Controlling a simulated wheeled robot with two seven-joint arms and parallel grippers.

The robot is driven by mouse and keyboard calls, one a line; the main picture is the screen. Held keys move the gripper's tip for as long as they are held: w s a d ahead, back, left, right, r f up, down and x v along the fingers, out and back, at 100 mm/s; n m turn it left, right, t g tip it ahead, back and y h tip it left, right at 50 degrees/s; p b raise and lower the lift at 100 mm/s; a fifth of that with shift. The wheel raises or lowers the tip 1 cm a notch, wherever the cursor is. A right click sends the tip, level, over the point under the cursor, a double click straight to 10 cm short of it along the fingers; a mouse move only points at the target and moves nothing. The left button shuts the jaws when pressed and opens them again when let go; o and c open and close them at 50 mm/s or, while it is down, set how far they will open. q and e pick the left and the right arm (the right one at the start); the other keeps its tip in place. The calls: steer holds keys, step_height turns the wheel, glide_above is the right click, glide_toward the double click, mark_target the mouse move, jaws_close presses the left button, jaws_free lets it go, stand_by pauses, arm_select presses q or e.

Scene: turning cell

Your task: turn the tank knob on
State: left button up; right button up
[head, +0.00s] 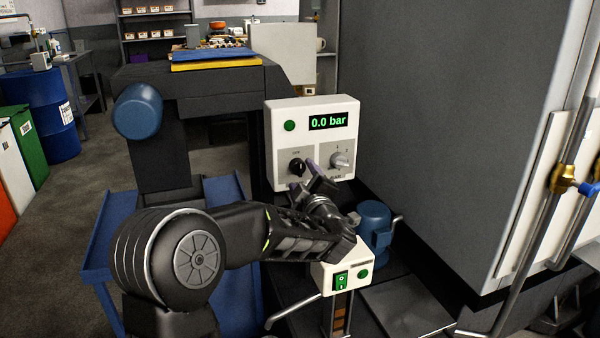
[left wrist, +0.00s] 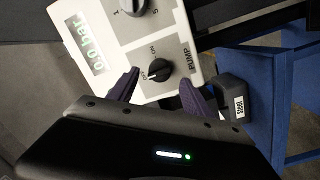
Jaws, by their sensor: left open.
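A white control box (head: 275,160) stands at centre, with a green 0.0 bar display. On it are a black knob (head: 297,167) at left and a grey knob (head: 340,160) at right. The left wrist view shows the black knob (left wrist: 160,70) with OFF and ON marks and a label that reads PUMP; no tank label is readable. Part of the grey knob (left wrist: 133,6) shows there too. My left gripper (head: 303,175) is open, its dark fingers (left wrist: 160,80) just in front of the black knob, towards either side of it. Contact cannot be told. My right gripper is not in view.
A small switch box (head: 345,262) on a post and a blue motor-like cylinder (head: 374,228) stand below the control box. A large grey cabinet (head: 450,110) fills the right. A blue cart (head: 105,245) is at left. A blue barrel (head: 45,120) stands farther off.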

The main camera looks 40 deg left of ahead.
mark_target(300, 171)
arm_select(q)
steer(key=shift+x, duration=1.75)
steer(key=shift+c, duration=0.2)
jaws_close()
